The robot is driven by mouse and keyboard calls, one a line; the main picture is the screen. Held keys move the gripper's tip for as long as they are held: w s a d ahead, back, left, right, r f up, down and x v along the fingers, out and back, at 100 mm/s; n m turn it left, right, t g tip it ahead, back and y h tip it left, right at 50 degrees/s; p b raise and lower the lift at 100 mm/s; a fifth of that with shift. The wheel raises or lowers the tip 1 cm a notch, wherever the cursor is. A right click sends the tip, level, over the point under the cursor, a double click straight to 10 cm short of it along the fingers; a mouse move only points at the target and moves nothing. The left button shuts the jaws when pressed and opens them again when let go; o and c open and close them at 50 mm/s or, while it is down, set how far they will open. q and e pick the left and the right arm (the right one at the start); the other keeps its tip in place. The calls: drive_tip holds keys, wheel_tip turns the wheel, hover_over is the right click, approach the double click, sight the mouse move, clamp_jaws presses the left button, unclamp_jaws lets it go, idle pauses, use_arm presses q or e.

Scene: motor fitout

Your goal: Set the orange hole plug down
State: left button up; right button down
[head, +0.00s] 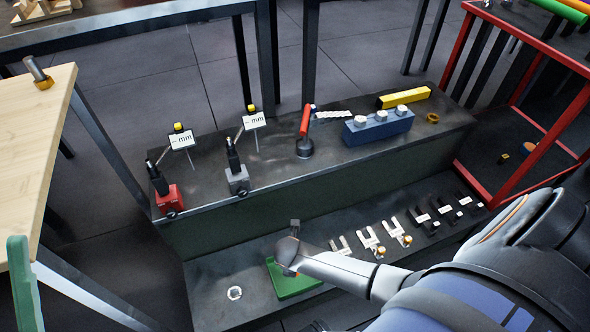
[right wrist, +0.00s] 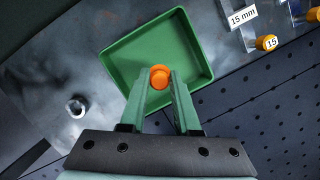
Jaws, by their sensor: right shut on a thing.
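The orange hole plug (right wrist: 160,77) is between the fingertips of my right gripper (right wrist: 159,84) in the right wrist view. The gripper is shut on it. Behind the plug lies a shallow green tray (right wrist: 150,48), which looks empty; I cannot tell how high the plug is above it. In the head view my right gripper (head: 290,262) is over the green tray (head: 292,289) on the lower shelf, and my wrist hides part of the tray. The plug is not clear there.
A metal ring (head: 234,293) lies left of the tray. Labelled forked pieces (head: 370,241) lie to its right. The raised step behind holds two dial stands, a red-handled tool (head: 305,122) and a blue block (head: 378,127). A red-framed rack (head: 520,155) stands at right.

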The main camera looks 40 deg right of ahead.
drive_tip(key=b+x, duration=0.3)
drive_tip(key=b, duration=0.1)
drive_tip(key=shift+w+a+f, duration=0.1)
drive_tip(key=shift+a+f, duration=0.05)
drive_tip(key=shift+f, duration=0.15)
drive_tip(key=shift+f+b, duration=0.25)
drive_tip(key=shift+b, duration=0.25)
use_arm(q)
drive_tip(key=f, duration=0.3)
drive_tip(key=d+f, duration=0.1)
drive_tip(key=f, duration=0.1)
drive_tip(key=shift+w+f, duration=0.2)
use_arm(e)
drive_tip(key=shift+r, duration=0.1)
drive_tip(key=c, duration=0.6)
unclamp_jaws()
drive_tip(key=shift+c, duration=0.2)
